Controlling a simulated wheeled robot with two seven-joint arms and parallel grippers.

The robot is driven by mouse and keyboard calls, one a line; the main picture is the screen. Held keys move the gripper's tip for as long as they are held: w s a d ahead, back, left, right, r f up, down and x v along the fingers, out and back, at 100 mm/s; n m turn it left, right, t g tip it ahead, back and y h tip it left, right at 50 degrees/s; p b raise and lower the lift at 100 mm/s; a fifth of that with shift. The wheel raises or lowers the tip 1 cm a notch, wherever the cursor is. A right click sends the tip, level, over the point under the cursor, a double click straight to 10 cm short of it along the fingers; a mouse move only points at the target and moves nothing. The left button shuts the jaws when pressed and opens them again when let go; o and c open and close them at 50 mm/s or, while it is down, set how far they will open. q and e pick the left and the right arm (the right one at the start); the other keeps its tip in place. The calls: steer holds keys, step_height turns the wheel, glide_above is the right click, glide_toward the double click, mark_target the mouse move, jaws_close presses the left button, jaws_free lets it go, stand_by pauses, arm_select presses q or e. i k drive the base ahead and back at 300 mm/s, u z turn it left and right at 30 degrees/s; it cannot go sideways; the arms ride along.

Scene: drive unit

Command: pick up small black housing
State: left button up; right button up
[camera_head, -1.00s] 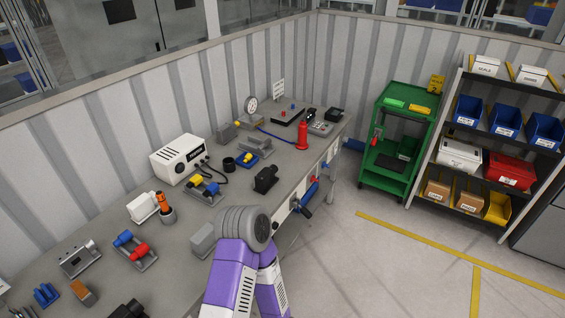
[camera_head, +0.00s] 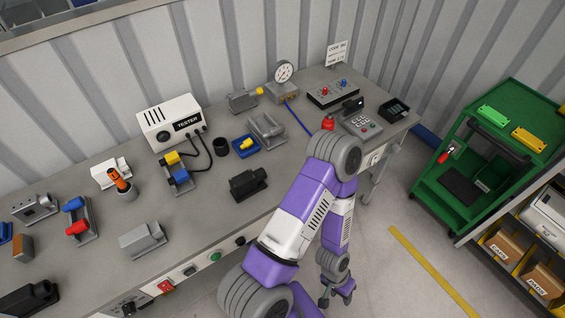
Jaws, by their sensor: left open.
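A small black housing (camera_head: 248,184) sits on the grey workbench (camera_head: 190,225), near its front edge, left of my raised arm. A larger black part (camera_head: 28,300) lies at the bottom left, partly cut off by the frame; I cannot tell if it is a similar housing. My left gripper (camera_head: 337,297) hangs low beyond the bench's front edge, over the floor, right of and apart from the housing. It is open, with nothing seen between its fingers. My right gripper is not in view.
Around the housing are a grey block (camera_head: 143,239), a black cup (camera_head: 220,147), a blue-and-yellow part (camera_head: 246,144) and a grey fixture (camera_head: 267,132). A white tester (camera_head: 170,122) stands behind. A green cart (camera_head: 490,150) is at right, with open floor before it.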

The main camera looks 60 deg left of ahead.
mark_target(249, 182)
steer(key=i, duration=0.3)
steer(key=u, duration=3)
